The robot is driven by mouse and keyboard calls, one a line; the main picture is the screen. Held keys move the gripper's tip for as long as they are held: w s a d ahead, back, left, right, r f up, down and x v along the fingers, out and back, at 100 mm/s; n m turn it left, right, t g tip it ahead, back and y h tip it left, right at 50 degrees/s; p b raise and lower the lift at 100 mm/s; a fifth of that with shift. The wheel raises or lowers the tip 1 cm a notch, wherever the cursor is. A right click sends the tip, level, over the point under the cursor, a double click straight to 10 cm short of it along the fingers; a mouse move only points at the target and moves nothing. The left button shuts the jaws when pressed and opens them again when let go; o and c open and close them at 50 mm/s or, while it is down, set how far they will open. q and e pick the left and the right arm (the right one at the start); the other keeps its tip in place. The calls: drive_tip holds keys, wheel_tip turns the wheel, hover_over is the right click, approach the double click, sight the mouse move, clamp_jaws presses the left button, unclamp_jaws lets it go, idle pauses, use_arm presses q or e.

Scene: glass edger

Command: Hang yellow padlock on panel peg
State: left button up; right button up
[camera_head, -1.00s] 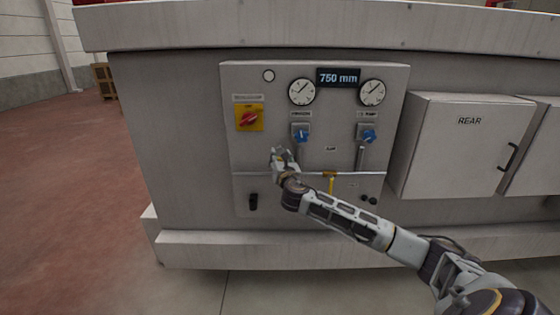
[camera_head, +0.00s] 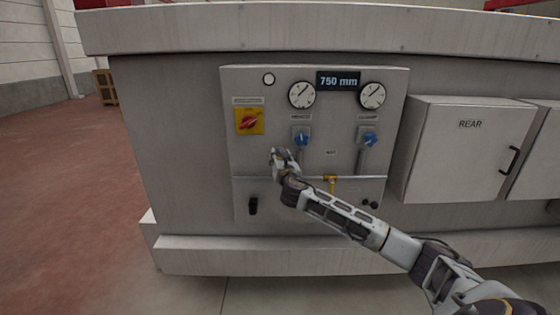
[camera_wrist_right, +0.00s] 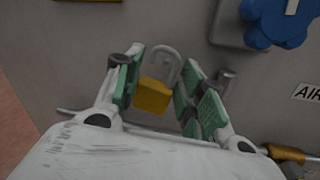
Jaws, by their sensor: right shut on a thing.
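The yellow padlock (camera_wrist_right: 153,97) shows in the right wrist view, its grey shackle upward, between the green-padded fingers of my right gripper (camera_wrist_right: 158,90). The gripper is shut on its body. A short grey peg-like stub (camera_wrist_right: 227,79) stands out from the panel just right of the fingers, apart from the padlock. In the head view my right gripper (camera_head: 279,155) is in front of the control panel (camera_head: 240,85), below and left of the left blue knob. The padlock is hardly discernible there. My left gripper is not in view.
Blue knobs (camera_head: 301,138) and (camera_head: 369,139) sit above a horizontal pipe (camera_head: 350,177) with a yellow valve handle (camera_head: 330,180). A red rotary switch (camera_head: 249,121) on a yellow plate is at upper left. The grey REAR cabinet (camera_head: 465,150) juts out at right.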

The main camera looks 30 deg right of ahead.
drive_tip(key=shift+w+d+f, duration=0.2)
drive_tip(key=shift+w+d, duration=0.15)
drive_tip(key=shift+w, duration=0.2)
drive_tip(key=shift+w+d+f, duration=0.15)
drive_tip(key=shift+w+d, duration=0.15)
drive_tip(key=shift+w, duration=0.2)
drive_tip(key=shift+f, duration=0.1)
idle(0.3)
drive_tip(key=o, duration=1.1)
drive_tip(key=shift+o, duration=0.2)
drive_tip(key=shift+s, duration=0.1)
drive_tip(key=v, duration=1.1)
drive_tip(key=shift+s, duration=0.3)
drive_tip(key=shift+a, duration=0.15)
